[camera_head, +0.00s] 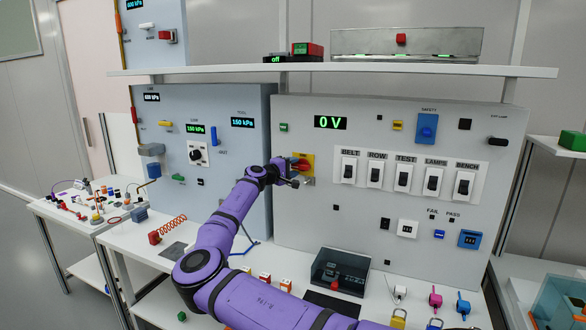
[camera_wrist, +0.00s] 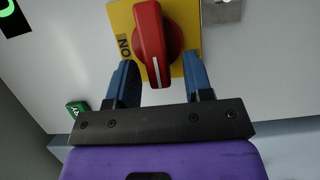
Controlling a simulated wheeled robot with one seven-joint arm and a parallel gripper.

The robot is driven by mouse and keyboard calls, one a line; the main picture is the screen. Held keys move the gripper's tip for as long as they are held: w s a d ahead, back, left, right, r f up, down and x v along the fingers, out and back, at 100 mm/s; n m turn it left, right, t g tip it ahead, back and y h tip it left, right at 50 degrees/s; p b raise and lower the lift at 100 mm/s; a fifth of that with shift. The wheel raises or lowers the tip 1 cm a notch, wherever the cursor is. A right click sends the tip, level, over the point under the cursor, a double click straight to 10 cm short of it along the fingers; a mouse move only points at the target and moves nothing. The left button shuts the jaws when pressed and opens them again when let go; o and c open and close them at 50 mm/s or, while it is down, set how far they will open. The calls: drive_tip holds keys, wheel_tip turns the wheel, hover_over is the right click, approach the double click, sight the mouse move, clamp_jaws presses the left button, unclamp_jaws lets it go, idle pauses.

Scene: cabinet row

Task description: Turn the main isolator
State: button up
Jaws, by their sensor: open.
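The main isolator is a red rotary handle (camera_wrist: 151,42) on a yellow plate (camera_wrist: 187,18) on the grey panel. In the wrist view its white line points down towards my gripper, and "ON" reads on the plate's left. The red handle (camera_head: 301,165) also shows in the head view, at the left part of the right panel. My gripper (camera_wrist: 158,80) is open, with one blue finger on each side of the handle's lower end. Gaps show between fingers and handle; contact cannot be seen. In the head view my gripper (camera_head: 287,173) is at the isolator, partly covering it.
The panel's display (camera_head: 330,122) reads 0 V. A row of labelled switches (camera_head: 404,178) is to the right of the isolator. A grey metal piece (camera_wrist: 222,10) sits close to the yellow plate. A dark box (camera_head: 340,270) stands on the bench below.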

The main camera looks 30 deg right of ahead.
sight(302, 162)
drive_tip(key=shift+d, duration=0.1)
clamp_jaws()
drive_tip(key=shift+r+m, duration=0.15)
drive_tip(key=shift+m, duration=0.25)
drive_tip(key=m, duration=0.1)
drive_tip(key=m+y, duration=0.1)
drive_tip(key=shift+r+m+y, duration=0.3)
drive_tip(key=shift+r, duration=0.05)
drive_tip(key=m, duration=0.1)
drive_tip(key=m+y, duration=0.1)
drive_tip(key=r+m+y, duration=0.1)
drive_tip(key=m, duration=0.1)
drive_tip(key=shift+s+d+t, duration=0.2)
drive_tip(key=shift+s+t, duration=0.1)
drive_tip(key=shift+s, duration=0.05)
drive_tip(key=m, duration=0.1)
drive_tip(key=m+y, duration=0.1)
drive_tip(key=m+t, duration=0.1)
drive_tip(key=shift+s+d+r+y, duration=0.15)
drive_tip(key=shift+s+d+y, duration=0.15)
drive_tip(key=shift+y, duration=0.1)
drive_tip(key=m, duration=0.1)
drive_tip(key=m+t+y, duration=0.1)
drive_tip(key=m, duration=0.1)
drive_tip(key=shift+s+d, duration=0.2)
drive_tip(key=shift+s, duration=0.15)
drive_tip(key=shift+t, duration=0.3)
